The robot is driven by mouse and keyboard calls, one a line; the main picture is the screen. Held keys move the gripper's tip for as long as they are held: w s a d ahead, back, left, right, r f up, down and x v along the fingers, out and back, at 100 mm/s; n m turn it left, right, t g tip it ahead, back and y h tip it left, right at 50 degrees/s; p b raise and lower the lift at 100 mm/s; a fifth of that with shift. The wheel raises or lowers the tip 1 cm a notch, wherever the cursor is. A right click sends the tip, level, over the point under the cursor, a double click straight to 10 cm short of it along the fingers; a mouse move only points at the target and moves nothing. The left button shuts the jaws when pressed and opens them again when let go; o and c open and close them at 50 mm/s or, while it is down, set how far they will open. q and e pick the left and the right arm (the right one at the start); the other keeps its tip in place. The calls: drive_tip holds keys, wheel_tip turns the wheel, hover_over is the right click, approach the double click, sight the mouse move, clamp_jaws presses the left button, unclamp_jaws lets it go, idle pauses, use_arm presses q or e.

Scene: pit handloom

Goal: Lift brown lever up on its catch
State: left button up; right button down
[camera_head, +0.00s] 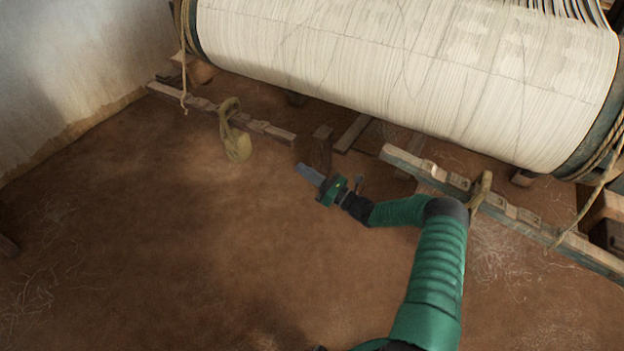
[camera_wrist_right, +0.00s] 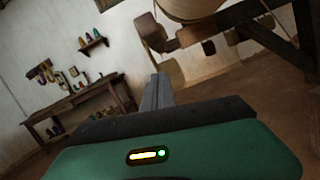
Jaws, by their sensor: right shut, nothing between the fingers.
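A brown notched wooden lever (camera_head: 222,114) runs below the left end of the big warp roll in the head view. A cloth-like weight (camera_head: 236,140) hangs from it by a loop. My right gripper (camera_head: 308,173) is shut and empty, a little below and right of the lever's right end, apart from it. In the right wrist view its closed fingers (camera_wrist_right: 156,94) point toward dark wooden loom parts (camera_wrist_right: 160,32); I cannot tell which of them is the lever. The catch is not clear to me. My left gripper is not in view.
The white warp roll (camera_head: 410,70) spans the top. A grey-green notched bar (camera_head: 520,214) with a rope loop (camera_head: 480,190) lies right. A short wooden post (camera_head: 321,148) stands just beyond my gripper. The earth floor (camera_head: 150,250) is open at left. A bench (camera_wrist_right: 85,100) stands by the wall.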

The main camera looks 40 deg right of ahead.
drive_tip(key=w+r+b, duration=0.2)
drive_tip(key=w+r, duration=0.2)
drive_tip(key=r, duration=0.1)
drive_tip(key=shift+a, duration=0.4)
drive_tip(key=shift+r, duration=0.15)
